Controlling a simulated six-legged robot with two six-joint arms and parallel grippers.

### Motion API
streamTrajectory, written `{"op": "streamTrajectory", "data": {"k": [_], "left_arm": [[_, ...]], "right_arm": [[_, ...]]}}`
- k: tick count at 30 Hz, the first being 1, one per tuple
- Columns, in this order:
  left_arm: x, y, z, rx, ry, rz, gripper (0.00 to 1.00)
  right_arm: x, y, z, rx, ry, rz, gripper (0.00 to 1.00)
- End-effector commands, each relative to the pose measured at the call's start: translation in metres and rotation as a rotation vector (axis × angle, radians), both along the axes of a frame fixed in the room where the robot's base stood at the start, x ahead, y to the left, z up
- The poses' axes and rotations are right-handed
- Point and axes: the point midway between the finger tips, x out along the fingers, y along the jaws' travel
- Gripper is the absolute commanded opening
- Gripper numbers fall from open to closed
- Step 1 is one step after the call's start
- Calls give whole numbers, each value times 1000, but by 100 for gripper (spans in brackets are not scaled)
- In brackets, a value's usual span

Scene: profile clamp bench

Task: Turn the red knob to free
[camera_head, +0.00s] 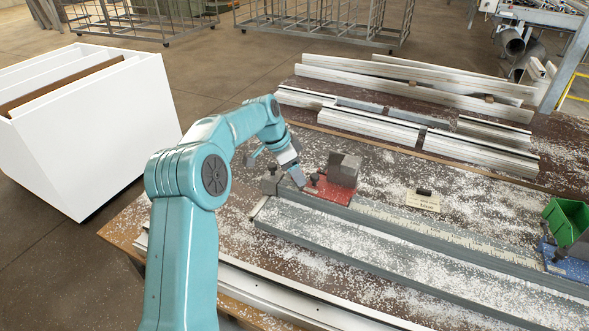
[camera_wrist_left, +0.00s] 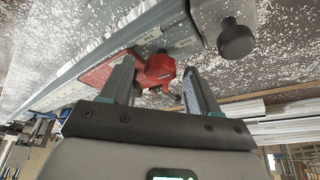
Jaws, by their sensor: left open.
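The red knob (camera_wrist_left: 158,68), with rounded lobes, shows in the left wrist view, near a red plate (camera_wrist_left: 100,72) beside a grey metal rail. My left gripper (camera_wrist_left: 158,66) is open, with one finger on each side of the knob in that picture. I cannot tell whether the fingers touch it. In the head view my left gripper (camera_head: 298,178) is low at the left end of the red clamp plate (camera_head: 330,192). The red knob cannot be made out there. My right gripper is not in view.
A black round knob (camera_wrist_left: 237,40) is close to the right finger in the wrist view. A grey block (camera_head: 344,168) stands on the red plate. White shavings cover the bench.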

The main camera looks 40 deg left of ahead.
Motion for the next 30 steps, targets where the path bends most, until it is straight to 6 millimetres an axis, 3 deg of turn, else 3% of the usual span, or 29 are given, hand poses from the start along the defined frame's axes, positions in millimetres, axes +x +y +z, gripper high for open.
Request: {"op": "streamTrajectory", "data": {"k": [3,5,8,9,20,30], "left_arm": [[0,0,0,0,0,0,61],[0,0,0,0,0,0,45],[0,0,0,-1,0,0,12],[0,0,0,-1,0,0,6],[-1,0,-1,1,0,48,6],[-1,-2,-1,1,-1,290,6]], "right_arm": [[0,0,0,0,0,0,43],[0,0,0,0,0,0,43],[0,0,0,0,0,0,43],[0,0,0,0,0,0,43],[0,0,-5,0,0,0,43],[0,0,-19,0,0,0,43]]}}
